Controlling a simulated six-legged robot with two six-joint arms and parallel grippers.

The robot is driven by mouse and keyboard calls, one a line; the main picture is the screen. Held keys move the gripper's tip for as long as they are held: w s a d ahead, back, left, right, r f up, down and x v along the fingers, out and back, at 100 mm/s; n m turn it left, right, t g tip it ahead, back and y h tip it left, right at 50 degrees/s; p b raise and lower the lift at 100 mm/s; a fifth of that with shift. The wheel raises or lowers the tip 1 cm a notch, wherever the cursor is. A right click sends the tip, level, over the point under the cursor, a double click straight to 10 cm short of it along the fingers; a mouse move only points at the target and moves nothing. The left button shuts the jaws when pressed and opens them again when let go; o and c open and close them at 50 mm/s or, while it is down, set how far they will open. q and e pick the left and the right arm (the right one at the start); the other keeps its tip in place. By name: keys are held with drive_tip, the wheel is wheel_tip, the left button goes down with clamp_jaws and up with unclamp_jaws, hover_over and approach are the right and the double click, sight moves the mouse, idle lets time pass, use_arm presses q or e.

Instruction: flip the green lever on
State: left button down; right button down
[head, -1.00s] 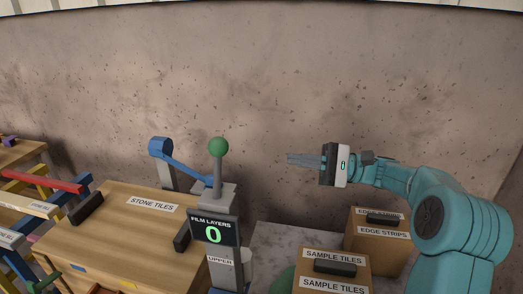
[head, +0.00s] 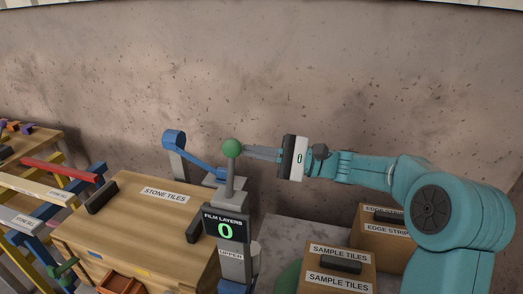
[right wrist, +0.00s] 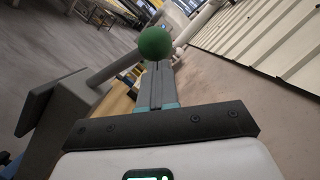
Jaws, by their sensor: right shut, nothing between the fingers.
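The green lever is a grey rod with a green ball knob (head: 232,148) on top, standing upright on a grey post with a display (head: 225,229) reading "FILM LAYERS 0". My right gripper (head: 247,149) comes in from the right with its fingers shut and empty. Its tips are right at the right side of the knob; I cannot tell whether they touch. In the right wrist view the knob (right wrist: 154,43) shows just beyond the closed fingertips. My left gripper is not in view.
A blue lever arm (head: 190,152) stands behind the post to the left. A wooden crate (head: 140,215) labelled "STONE TILES" is left of the post. Boxes of sample tiles (head: 338,262) and edge strips (head: 378,239) stand below my right arm. A wall rises behind.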

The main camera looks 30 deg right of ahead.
drive_tip(key=s+a+r+n+g+h+b, duration=0.1)
drive_tip(key=s+a+r+n+g+b, duration=0.1)
drive_tip(key=s+a+n+b, duration=0.4)
drive_tip(key=shift+a+n+g+h+b, duration=0.35)
drive_tip(key=shift+n+b, duration=2.05)
drive_tip(key=shift+b, duration=1.45)
drive_tip(key=shift+d, duration=0.1)
drive_tip(key=v, duration=1.6)
drive_tip(key=shift+s, duration=0.15)
drive_tip(key=shift+r, duration=0.1)
